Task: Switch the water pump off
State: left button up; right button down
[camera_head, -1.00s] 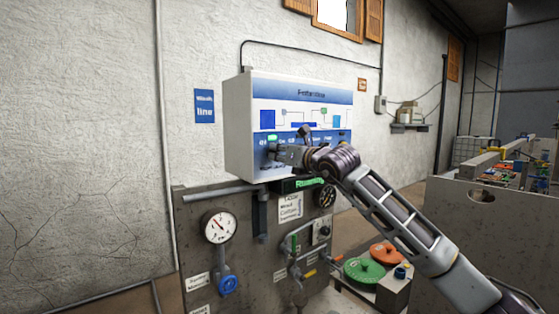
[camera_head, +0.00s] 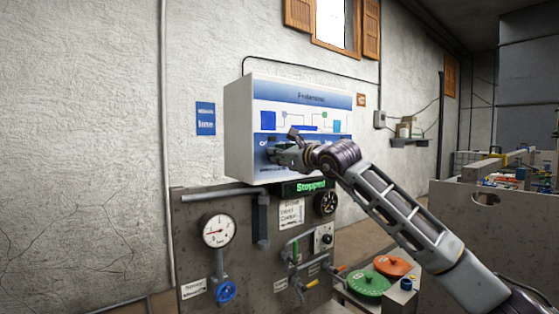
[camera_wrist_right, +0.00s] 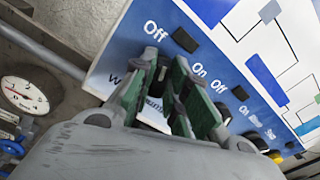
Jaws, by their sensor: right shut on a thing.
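The white and blue control panel (camera_head: 310,98) hangs on the wall above the grey rig. My right gripper (camera_head: 275,155) is at the panel's lower left. In the wrist view my right gripper's fingers (camera_wrist_right: 165,72) point at the blue band below the "Off" and "On" labels. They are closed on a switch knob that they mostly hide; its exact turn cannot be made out. A small dark block (camera_wrist_right: 185,40) sits between those labels, unlit. The status display (camera_head: 305,187) under the panel reads "Stopped" in green. My left gripper is out of view.
Below the panel are a pressure gauge (camera_head: 218,230), a blue valve wheel (camera_head: 226,292), and green (camera_head: 368,284) and orange (camera_head: 394,266) wheels. More panel switches lie right of my fingers.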

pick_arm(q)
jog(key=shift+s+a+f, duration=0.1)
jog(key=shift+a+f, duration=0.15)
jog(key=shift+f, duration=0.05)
pick_arm(e)
jog(key=shift+n, duration=0.7)
pick_arm(q)
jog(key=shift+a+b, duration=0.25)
jog(key=shift+b, duration=0.05)
pick_arm(e)
jog(key=c, duration=1.4)
grip_release()
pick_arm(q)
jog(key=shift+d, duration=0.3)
pick_arm(e)
jog(key=shift+v, duration=6)
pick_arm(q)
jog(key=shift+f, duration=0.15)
pick_arm(e)
jog(key=shift+s, duration=0.15)
